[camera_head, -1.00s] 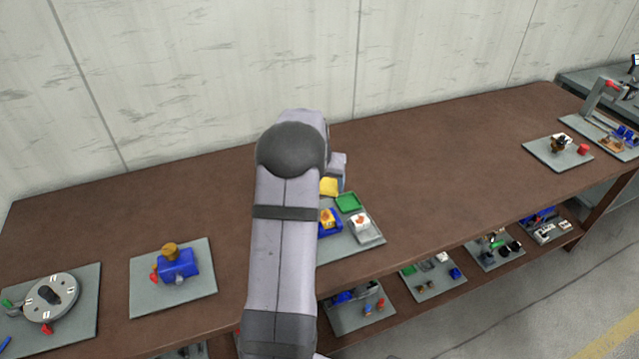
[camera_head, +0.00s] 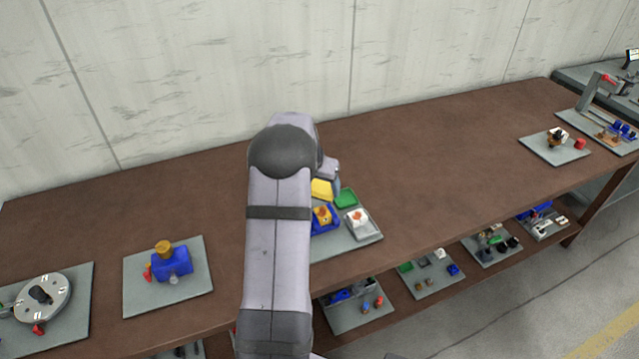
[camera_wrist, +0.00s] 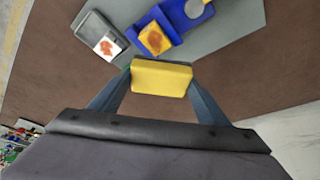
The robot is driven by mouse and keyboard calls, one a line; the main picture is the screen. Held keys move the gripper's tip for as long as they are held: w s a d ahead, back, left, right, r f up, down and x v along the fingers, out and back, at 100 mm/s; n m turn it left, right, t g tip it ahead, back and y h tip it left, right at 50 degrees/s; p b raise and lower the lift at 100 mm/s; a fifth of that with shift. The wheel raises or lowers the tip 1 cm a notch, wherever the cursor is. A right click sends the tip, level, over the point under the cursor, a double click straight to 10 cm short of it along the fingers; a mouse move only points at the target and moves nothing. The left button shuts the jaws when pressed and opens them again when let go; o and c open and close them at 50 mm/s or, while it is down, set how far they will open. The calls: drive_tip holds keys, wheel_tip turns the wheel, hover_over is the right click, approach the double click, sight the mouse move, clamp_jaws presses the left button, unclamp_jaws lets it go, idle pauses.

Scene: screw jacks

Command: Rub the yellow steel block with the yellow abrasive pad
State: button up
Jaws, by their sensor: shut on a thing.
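The yellow abrasive pad (camera_wrist: 161,79) is held crosswise between the fingertips of my gripper (camera_wrist: 160,84) in the wrist view; the pad also shows in the head view (camera_head: 321,189), beside my wrist. The yellow steel block (camera_wrist: 150,40) has a brown-orange rust patch on top and sits in a blue holder (camera_wrist: 176,44). In the head view the block (camera_head: 322,213) is partly hidden by my arm. The pad is just off the block in the wrist picture, with a small gap in view between them; its height over the tray cannot be told.
A white block (camera_wrist: 108,45) with a rust patch sits in a grey holder to the left in the wrist view. A green pad (camera_head: 345,198) lies on the same grey tray (camera_head: 368,237). A blue fixture (camera_head: 172,262) stands on another plate at left. Bare brown table surrounds the tray.

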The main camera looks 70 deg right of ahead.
sight(320, 198)
wheel_tip(320, 198, down, 4)
drive_tip(key=shift+f+b, duration=0.25)
drive_tip(key=shift+b, duration=0.9)
drive_tip(key=shift+s+a+f, duration=0.2)
drive_tip(key=shift+s+a, duration=0.2)
drive_tip(key=shift+s, duration=0.05)
drive_tip(key=shift+c, duration=0.4)
drive_tip(key=shift+s+a, duration=1.85)
drive_tip(key=shift+a, duration=0.05)
drive_tip(key=shift+w+d, duration=2.2)
drive_tip(key=shift+w, duration=0.05)
drive_tip(key=r, duration=0.1)
drive_tip(key=r+p, duration=0.1)
drive_tip(key=shift+w+d+r, duration=0.15)
drive_tip(key=shift+d+r, duration=0.05)
drive_tip(key=shift+r, duration=0.1)
wheel_tip(320, 198, up, 2)
drive_tip(key=shift+a+r+p, duration=0.1)
drive_tip(key=shift+p, duration=0.85)
drive_tip(key=shift+r+p, duration=1.1)
drive_tip(key=shift+r, duration=0.6)
